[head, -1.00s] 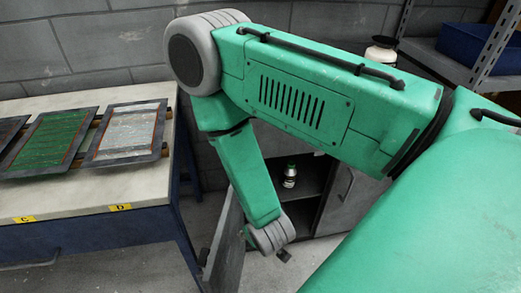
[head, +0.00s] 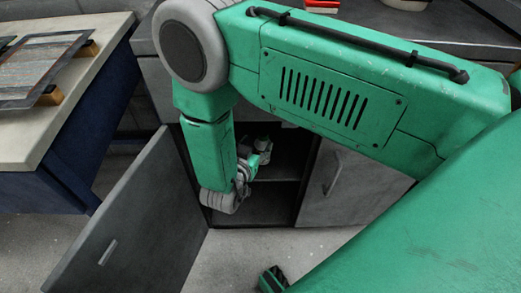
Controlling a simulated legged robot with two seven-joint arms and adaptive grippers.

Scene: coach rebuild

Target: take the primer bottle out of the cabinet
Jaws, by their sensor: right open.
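The grey cabinet stands under the counter. Its left door (head: 125,225) is swung wide open and its right door (head: 350,188) is shut. The dark inside shows a shelf (head: 283,193). My right forearm hangs down in front of the opening. My right gripper (head: 258,160) is open at the mouth of the cabinet, at about shelf height, and partly hidden by my wrist. I cannot clearly tell the primer bottle apart from the gripper parts there, nor whether they touch.
A workbench (head: 60,140) with framed panels (head: 35,65) stands at the left. The open door reaches out between bench and cabinet. The grey counter top (head: 440,25) lies behind my upper arm. Some floor (head: 225,255) in front of the cabinet is clear.

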